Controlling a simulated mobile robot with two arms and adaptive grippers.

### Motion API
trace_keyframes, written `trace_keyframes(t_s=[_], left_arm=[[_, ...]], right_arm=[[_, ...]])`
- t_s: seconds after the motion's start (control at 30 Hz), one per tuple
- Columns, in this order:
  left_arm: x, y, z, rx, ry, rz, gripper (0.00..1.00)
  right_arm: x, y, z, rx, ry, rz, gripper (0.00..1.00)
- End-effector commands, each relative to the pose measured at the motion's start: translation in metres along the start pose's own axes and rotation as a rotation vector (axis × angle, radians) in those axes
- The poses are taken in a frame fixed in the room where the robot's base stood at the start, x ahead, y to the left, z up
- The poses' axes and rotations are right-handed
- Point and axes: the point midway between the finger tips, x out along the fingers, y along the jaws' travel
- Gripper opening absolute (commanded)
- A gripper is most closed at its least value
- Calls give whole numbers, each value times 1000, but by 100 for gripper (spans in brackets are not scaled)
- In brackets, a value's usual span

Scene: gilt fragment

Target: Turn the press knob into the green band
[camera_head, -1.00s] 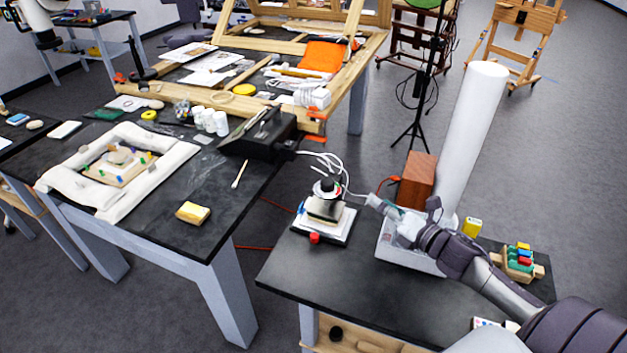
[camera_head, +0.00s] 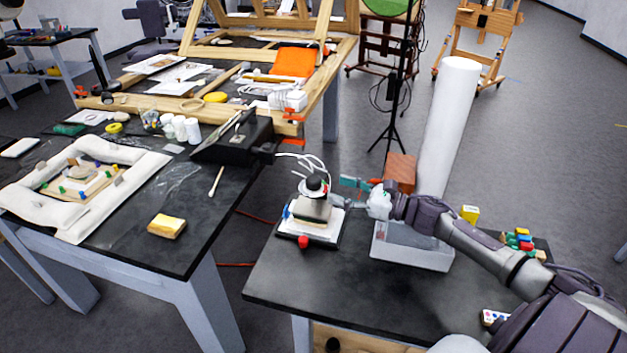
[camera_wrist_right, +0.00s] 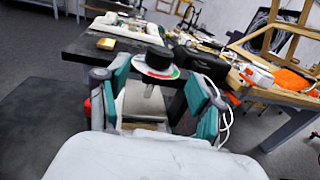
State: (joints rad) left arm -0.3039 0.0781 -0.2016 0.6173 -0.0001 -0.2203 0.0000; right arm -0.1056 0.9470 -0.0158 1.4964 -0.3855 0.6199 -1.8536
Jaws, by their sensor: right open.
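In the right wrist view, the knob (camera_wrist_right: 155,57) sits over a dial (camera_wrist_right: 157,72) with green and red parts; the knob's setting cannot be made out. My right gripper (camera_head: 354,188) is open and empty, just right of the press in the head view, with its teal fingers towards the knob. In the wrist view, the fingers (camera_wrist_right: 158,84) frame the press, with the knob beyond them, apart. My left gripper is not in view.
A red button (camera_head: 303,242) is at the press's front. White cables (camera_head: 303,160) rise behind it. A grey tray (camera_head: 410,250) lies under my right arm, near a brick-coloured block (camera_head: 400,170) and a tall white roll (camera_head: 447,125).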

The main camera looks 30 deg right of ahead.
Motion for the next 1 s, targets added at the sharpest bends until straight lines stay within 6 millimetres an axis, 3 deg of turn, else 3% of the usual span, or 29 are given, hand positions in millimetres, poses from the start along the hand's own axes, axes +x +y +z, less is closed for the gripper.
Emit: trace_keyframes(t_s=[0.2, 0.4, 0.83, 0.87, 1.0], left_arm=[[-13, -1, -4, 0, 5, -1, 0], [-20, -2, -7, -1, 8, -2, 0], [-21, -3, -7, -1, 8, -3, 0], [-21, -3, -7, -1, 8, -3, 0], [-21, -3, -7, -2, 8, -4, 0]], right_arm=[[41, 0, 4, 0, -3, -1, 66], [66, 0, 2, 3, -2, -1, 66], [76, 0, -1, 2, 1, 0, 66], [76, 0, -1, 2, 1, 0, 65], [76, 0, -1, 2, 0, 0, 41]])
